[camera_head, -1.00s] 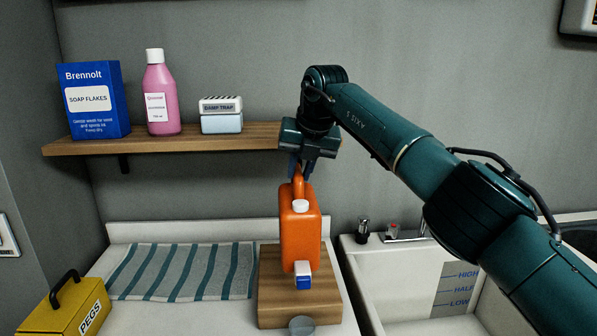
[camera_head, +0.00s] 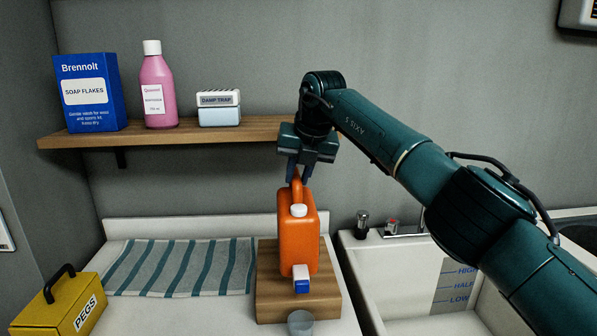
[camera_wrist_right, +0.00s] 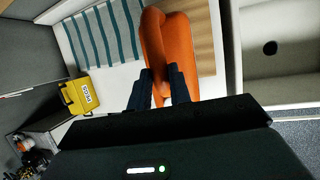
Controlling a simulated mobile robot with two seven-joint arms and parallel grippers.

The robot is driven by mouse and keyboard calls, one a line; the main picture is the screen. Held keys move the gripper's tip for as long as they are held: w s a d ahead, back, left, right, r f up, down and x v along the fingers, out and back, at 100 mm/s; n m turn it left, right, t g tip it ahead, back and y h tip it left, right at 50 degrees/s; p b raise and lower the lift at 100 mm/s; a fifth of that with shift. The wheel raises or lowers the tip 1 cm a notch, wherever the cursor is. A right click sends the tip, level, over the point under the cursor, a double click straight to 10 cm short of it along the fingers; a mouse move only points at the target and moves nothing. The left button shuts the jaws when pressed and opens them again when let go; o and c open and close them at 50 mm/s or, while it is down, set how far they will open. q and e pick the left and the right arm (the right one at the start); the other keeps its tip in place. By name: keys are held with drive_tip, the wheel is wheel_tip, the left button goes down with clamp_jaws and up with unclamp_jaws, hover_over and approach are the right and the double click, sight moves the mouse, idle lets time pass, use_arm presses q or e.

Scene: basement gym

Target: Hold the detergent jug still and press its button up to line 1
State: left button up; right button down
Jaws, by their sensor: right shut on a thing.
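The orange detergent jug (camera_head: 298,242) stands on a wooden block (camera_head: 270,290), with a white cap (camera_head: 299,210) on top. Low on its front is a white tap with a blue button (camera_head: 302,286). A small clear cup (camera_head: 301,322) is just below and in front of the tap; I cannot make out its lines. My right gripper (camera_head: 298,178) is shut on the jug's top handle from above. The right wrist view shows its dark fingers on either side of the orange handle (camera_wrist_right: 153,40). My left gripper is not in view.
A striped towel (camera_head: 180,268) and yellow pegs box (camera_head: 62,302) lie to the left. A shelf (camera_head: 170,133) with a blue soap box, pink bottle and damp trap hangs behind. A sink (camera_head: 385,280) is at right. Space in front of the jug looks free of arms.

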sight(298, 202)
drive_tip(key=shift+f+b, duration=0.4)
drive_tip(key=shift+f, duration=0.15)
drive_tip(key=shift+f+b, duration=0.35)
drive_tip(key=shift+f, duration=0.1)
drive_tip(key=shift+f+b, duration=0.4)
drive_tip(key=shift+f, duration=0.15)
drive_tip(key=shift+f+b, duration=0.45)
drive_tip(key=shift+f, duration=0.15)
drive_tip(key=shift+f+b, duration=0.35)
drive_tip(key=shift+f, duration=0.25)
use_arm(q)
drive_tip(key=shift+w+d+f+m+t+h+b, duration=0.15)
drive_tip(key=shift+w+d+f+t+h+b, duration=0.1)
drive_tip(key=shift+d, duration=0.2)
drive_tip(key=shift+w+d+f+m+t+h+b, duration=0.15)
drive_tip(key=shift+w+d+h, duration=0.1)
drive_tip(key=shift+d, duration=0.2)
use_arm(e)
drive_tip(key=shift+f, duration=0.6)
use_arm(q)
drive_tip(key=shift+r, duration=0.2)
